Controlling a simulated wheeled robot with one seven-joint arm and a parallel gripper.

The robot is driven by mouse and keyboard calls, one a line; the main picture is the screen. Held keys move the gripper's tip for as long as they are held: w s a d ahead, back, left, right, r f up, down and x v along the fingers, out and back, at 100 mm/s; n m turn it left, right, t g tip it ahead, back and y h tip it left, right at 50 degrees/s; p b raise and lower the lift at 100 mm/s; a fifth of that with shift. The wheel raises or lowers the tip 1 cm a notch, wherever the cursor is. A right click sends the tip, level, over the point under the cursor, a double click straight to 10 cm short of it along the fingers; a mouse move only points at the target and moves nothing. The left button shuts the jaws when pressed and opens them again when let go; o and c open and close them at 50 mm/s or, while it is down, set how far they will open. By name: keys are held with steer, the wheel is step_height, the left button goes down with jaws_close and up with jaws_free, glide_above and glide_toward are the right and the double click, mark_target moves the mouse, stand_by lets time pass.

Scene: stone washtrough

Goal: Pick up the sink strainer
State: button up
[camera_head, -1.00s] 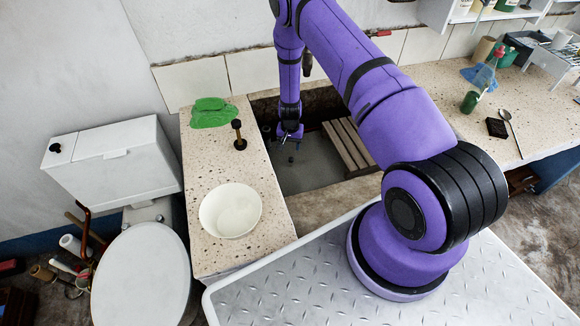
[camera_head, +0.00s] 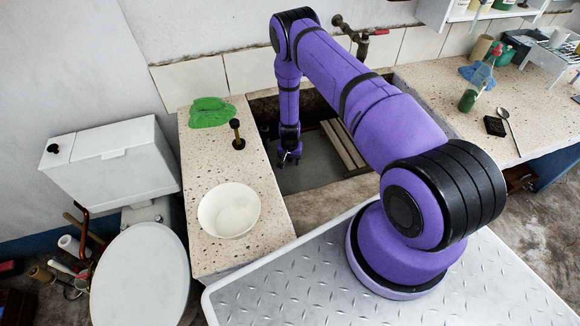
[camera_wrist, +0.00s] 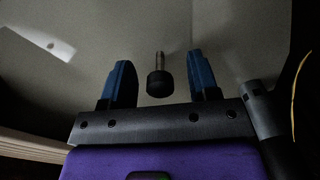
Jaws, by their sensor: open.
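The sink strainer (camera_wrist: 157,84), a small piece with a dark round knob and a metal stem, shows in the wrist view between the two blue fingers. My gripper (camera_wrist: 160,60) is open, with a gap on each side of the strainer; I see no contact. In the head view my gripper (camera_head: 289,159) hangs down inside the sunken stone basin (camera_head: 318,178), low over its grey floor. The strainer is hidden behind my gripper there.
A wooden slatted rack (camera_head: 343,146) stands in the basin to the right of my gripper. On the left counter are a white bowl (camera_head: 229,210), a green cloth (camera_head: 210,115) and a dark-handled tool (camera_head: 237,135). The basin walls surround my gripper.

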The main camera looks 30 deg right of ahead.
steer(key=shift+c, duration=0.4)
jaws_close()
